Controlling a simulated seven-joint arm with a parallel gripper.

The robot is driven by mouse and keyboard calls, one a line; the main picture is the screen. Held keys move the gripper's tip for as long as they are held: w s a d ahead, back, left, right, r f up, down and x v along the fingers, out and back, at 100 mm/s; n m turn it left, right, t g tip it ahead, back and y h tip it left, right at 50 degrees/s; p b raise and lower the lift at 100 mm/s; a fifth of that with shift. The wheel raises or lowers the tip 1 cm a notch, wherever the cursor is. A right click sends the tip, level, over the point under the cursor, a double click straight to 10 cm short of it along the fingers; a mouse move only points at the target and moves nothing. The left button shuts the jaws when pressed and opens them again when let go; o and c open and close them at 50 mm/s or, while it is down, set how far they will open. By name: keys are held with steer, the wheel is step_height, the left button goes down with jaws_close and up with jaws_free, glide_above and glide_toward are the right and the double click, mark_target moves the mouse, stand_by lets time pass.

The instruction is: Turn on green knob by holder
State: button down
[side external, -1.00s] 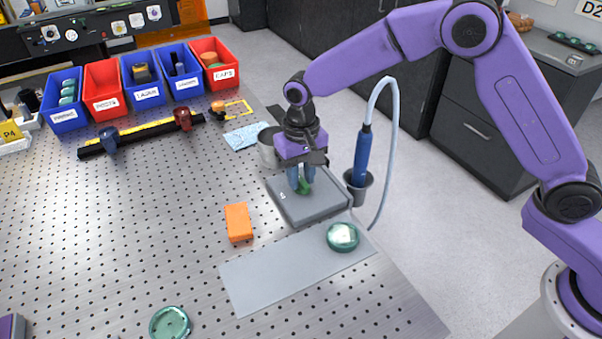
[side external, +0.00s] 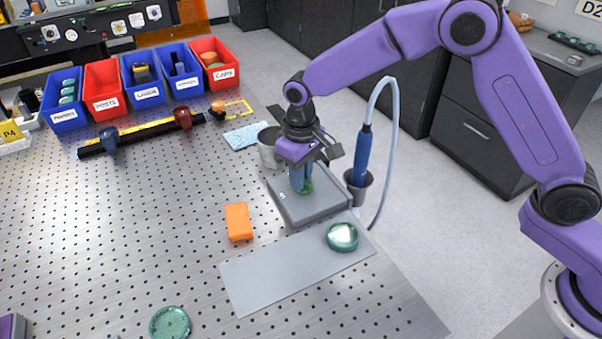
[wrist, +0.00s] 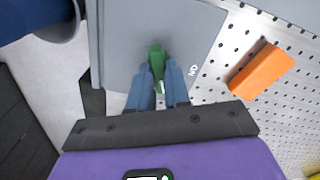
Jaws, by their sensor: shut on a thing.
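The green knob (side external: 307,187) sits on top of a grey box (side external: 318,207). It also shows in the wrist view (wrist: 157,58), between the two blue fingers. My gripper (side external: 301,187) points down over the box and is shut on the knob, a finger on each side. In the wrist view, a white mark reading "ON" (wrist: 193,70) is on the box to the right of the knob. The blue handheld tool (side external: 362,155) stands upright in a grey holder cup (side external: 357,187) just right of the box, with a pale hose looping from its top.
An orange block (side external: 239,222) lies left of the box. A grey mat (side external: 270,282) with a green round disc (side external: 342,237) lies in front. A metal cup (side external: 268,152) and blue cloth (side external: 245,136) are behind. The perforated table is mostly clear at left.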

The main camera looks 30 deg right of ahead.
steer(key=n, duration=1.2)
steer(key=shift+n, duration=0.4)
steer(key=shift+r, duration=0.1)
steer(key=c, duration=1.1)
jaws_free()
step_height(320, 180, up, 17)
steer(key=shift+r, duration=0.2)
